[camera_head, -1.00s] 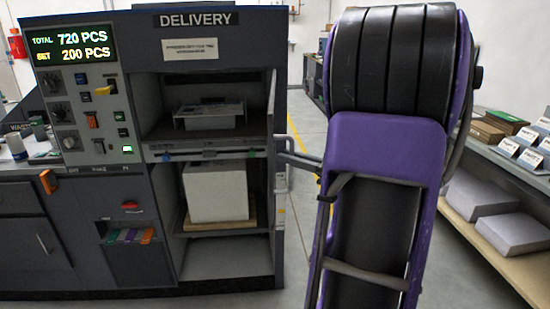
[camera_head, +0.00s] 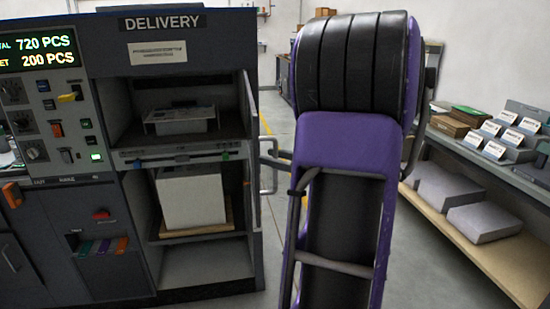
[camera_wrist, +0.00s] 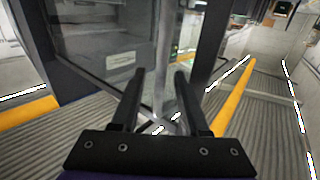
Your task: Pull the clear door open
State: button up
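The clear door shows in the wrist view as a dark-framed see-through pane (camera_wrist: 92,42) on the left. In the head view I see it nearly edge-on as a thin panel (camera_head: 251,125) at the right side of the delivery unit. A pale upright bar (camera_wrist: 163,62), perhaps the door's handle, stands between the fingers' lines in the wrist view. My gripper (camera_wrist: 160,74) has its two dark fingers apart, with gaps beside the bar. I cannot tell whether the bar is between or beyond the tips. In the head view my gripper (camera_head: 262,157) is beside the panel, mostly hidden by my arm.
The delivery unit (camera_head: 210,22) holds a tray of paper (camera_head: 180,122) above and a white stack (camera_head: 190,203) below. Its control panel (camera_head: 45,110) is at left. A shelf (camera_head: 470,235) with grey packs stands at right. Yellow-lined floor shows between.

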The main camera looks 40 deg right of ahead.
jog(key=v, duration=1.7)
jog(key=shift+s+b, duration=0.2)
jog(key=shift+b, duration=0.1)
jog(key=shift+w+d, duration=0.15)
